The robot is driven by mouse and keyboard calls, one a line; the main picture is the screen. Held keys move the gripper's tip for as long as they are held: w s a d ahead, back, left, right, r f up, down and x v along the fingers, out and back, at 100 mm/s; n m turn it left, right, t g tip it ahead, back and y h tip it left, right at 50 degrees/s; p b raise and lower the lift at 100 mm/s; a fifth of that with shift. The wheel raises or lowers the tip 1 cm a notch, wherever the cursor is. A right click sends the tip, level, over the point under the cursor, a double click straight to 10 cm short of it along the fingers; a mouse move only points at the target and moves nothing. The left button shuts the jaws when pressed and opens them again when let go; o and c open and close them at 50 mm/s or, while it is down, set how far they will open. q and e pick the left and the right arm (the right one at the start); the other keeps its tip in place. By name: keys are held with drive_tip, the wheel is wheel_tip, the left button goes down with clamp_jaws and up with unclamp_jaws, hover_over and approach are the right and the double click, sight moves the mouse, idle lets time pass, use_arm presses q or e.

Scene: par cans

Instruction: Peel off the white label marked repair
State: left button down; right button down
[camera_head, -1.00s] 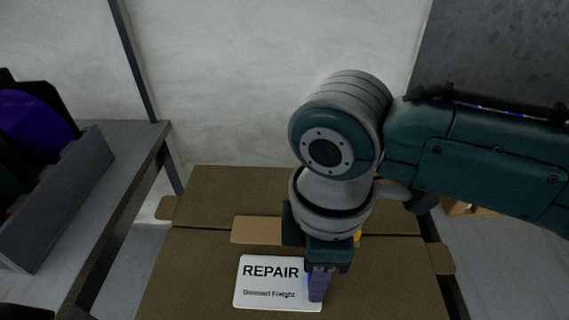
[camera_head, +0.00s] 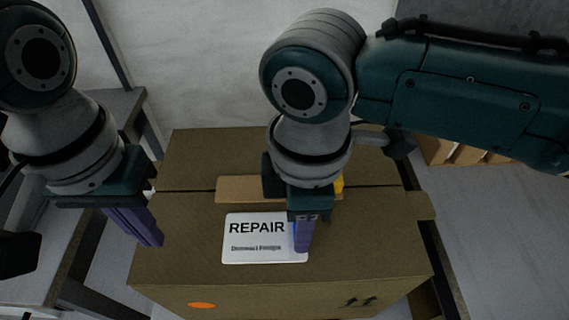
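A white label (camera_head: 258,245) with the black word REPAIR lies flat on top of a brown cardboard box (camera_head: 190,240). Smaller print runs below that word. My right gripper (camera_head: 303,236) points down over the label's right edge and covers part of it. Its fingers overlap in this view, so I cannot tell their gap or whether they touch the label. My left gripper (camera_head: 143,228) is at the left, beside the box's left edge and apart from the label. Its purple fingers appear close together, seen at a slant, with nothing visible between them.
A tan tape strip (camera_head: 240,188) crosses the box's top seam, with a yellow thing (camera_head: 339,184) partly hidden behind my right gripper. An orange oval (camera_head: 201,305) and arrows (camera_head: 361,301) mark the box front. A grey table (camera_head: 130,110) stands left.

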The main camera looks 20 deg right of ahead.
sight(166, 254)
use_arm(q)
drive_tip(key=shift+f, duration=1.8)
drive_tip(key=shift+f, duration=0.2)
use_arm(e)
drive_tip(key=shift+r, duration=3.5)
use_arm(q)
drive_tip(key=shift+r, duration=0.1)
wheel_tip(166, 254, up, 7)
